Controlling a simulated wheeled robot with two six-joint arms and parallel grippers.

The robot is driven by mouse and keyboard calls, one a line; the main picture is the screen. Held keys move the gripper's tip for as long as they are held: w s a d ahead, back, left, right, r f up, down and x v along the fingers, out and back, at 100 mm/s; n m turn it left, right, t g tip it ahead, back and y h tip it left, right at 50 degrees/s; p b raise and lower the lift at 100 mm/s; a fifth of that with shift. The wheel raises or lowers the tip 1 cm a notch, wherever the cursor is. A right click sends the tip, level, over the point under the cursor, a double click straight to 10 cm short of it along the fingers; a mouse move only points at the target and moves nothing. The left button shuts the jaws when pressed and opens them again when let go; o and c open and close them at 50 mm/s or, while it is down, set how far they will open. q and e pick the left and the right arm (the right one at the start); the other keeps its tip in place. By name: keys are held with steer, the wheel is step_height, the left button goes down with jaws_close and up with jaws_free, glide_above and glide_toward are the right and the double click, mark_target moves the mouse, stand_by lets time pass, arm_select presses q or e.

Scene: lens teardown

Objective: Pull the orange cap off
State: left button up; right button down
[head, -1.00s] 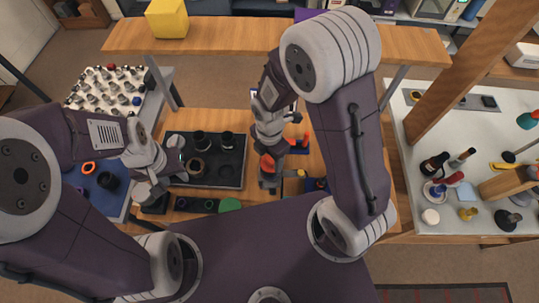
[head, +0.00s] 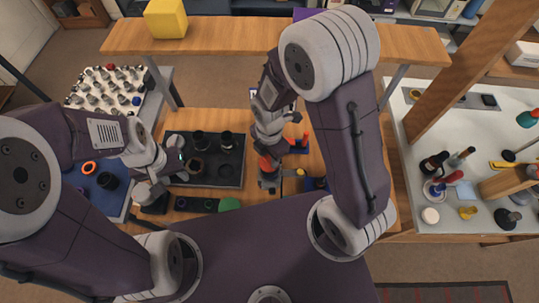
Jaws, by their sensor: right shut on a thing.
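My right gripper (head: 266,168) reaches down at the middle of the wooden table and is shut on the orange cap (head: 265,163). Only a small part of the cap shows between the fingers. A grey and dark piece just below it is mostly hidden, so I cannot tell whether the cap is still on it. My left gripper (head: 164,186) hangs with its fingers apart and nothing visible between them, left of the black tray and over the table's left side.
The black tray (head: 232,176) holds several dark rings. A red clamp-like piece (head: 303,141) stands close to the right of my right gripper. A green round piece (head: 229,204) lies at the table's front. An orange ring (head: 88,168) lies on the blue mat at left.

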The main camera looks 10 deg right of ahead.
steer(key=shift+r, duration=0.3)
steer(key=shift+r+p, duration=0.55)
steer(key=shift+p, duration=0.25)
steer(key=shift+r+p, duration=2.05)
steer(key=shift+r, duration=0.15)
steer(key=shift+f, duration=0.1)
